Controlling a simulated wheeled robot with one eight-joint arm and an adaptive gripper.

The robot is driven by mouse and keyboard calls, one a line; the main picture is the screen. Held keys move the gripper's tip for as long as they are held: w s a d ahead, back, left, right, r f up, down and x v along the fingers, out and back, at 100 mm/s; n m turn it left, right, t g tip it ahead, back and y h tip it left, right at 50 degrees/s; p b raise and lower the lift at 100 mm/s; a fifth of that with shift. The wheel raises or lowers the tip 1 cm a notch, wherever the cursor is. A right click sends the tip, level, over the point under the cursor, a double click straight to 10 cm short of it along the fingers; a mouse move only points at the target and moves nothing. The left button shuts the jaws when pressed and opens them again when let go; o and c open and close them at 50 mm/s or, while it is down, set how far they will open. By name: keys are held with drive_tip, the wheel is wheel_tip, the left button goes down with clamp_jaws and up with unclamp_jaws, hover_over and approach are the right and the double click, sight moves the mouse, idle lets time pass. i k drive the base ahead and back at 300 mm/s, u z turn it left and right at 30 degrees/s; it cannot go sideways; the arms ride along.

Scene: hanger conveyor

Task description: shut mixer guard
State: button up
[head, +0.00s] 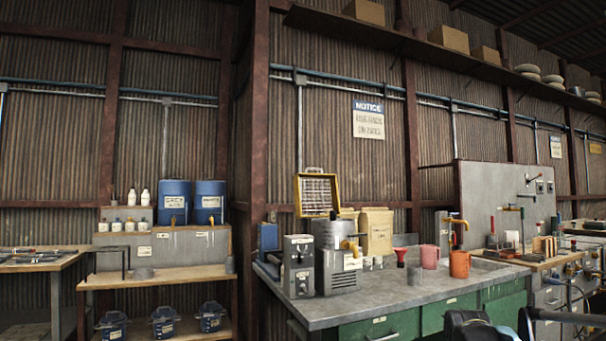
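The mixer (338,262) is a grey metal machine with vent slots and a label, standing on the left part of the grey bench. Its guard (316,194) appears to be the yellow-framed panel with a pale grille, standing raised above the mixer's top. A yellow part (350,245) shows at the mixer's right side. Dark parts of my arm show at the bottom right edge, cut off by the frame and well apart from the mixer. They may include my gripper (482,328), but its fingers cannot be made out, nor whether it holds anything.
A grey control box (299,266) stands left of the mixer. Paper bags (376,231), small white cups, a red funnel (400,257) and two mugs (459,264) stand to its right. The bench (400,300) is clear along its front edge. A shelf (400,45) runs high overhead.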

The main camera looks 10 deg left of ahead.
sight(335, 191)
drive_tip(key=u, duration=1.1)
drive_tip(key=i, duration=0.6)
